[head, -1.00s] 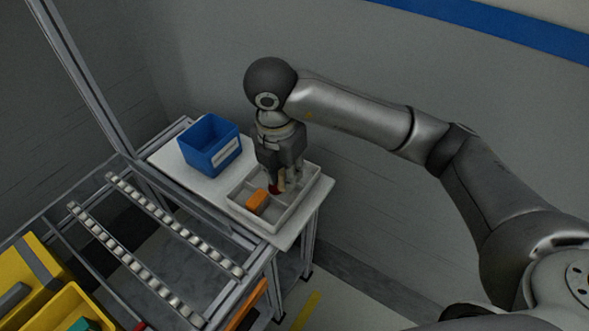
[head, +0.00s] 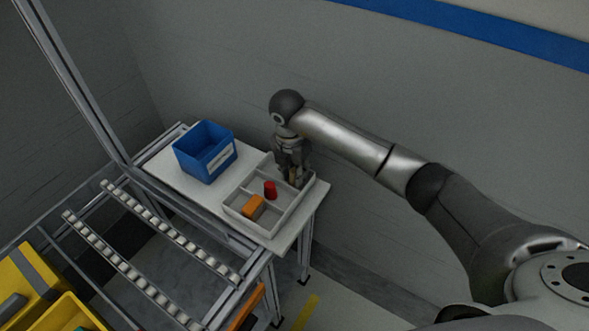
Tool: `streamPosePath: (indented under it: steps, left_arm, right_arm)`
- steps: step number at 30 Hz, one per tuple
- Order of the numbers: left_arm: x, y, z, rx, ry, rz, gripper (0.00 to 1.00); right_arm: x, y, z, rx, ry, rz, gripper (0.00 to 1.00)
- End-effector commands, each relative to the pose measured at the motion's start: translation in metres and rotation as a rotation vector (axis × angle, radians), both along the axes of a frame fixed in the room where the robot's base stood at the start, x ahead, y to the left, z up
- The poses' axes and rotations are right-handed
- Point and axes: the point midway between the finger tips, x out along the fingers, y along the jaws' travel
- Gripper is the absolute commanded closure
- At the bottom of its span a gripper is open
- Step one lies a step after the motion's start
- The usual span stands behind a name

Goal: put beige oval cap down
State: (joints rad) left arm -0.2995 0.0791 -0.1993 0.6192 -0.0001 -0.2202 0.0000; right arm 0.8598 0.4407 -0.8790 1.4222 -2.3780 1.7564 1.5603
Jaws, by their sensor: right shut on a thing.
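The right gripper (head: 293,180) reaches down into the back right part of a light grey divided tray (head: 238,214). It is shut on the beige oval cap (head: 291,176), of which only a small pale bit shows between the dark fingers. The cap sits low, within the tray's walls; I cannot tell whether it touches the tray floor. My left gripper is not in view.
A red piece (head: 270,189) and an orange block (head: 253,206) lie in other tray compartments. A blue bin (head: 205,152) stands left of the tray on the white table (head: 165,166). Roller rails (head: 170,231) and yellow bins (head: 62,314) are at lower left.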

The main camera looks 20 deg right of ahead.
Motion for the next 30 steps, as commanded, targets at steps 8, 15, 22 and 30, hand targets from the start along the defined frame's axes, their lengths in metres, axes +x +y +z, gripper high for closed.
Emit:
streamPosePath:
  steps: [8,15,22,30]
  left_arm:
    - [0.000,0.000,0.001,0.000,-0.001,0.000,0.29]
    - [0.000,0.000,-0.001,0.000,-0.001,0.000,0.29]
    - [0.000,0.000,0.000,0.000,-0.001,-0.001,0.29]
    - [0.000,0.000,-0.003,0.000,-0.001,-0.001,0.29]
  right_arm:
    - [0.001,0.000,-0.004,0.000,-0.003,-0.001,0.95]
    - [0.001,0.000,-0.006,0.000,-0.003,-0.001,0.66]
    - [0.000,0.000,-0.006,0.001,-0.002,-0.001,0.66]
    - [0.000,0.003,0.022,0.000,-0.009,0.001,0.66]
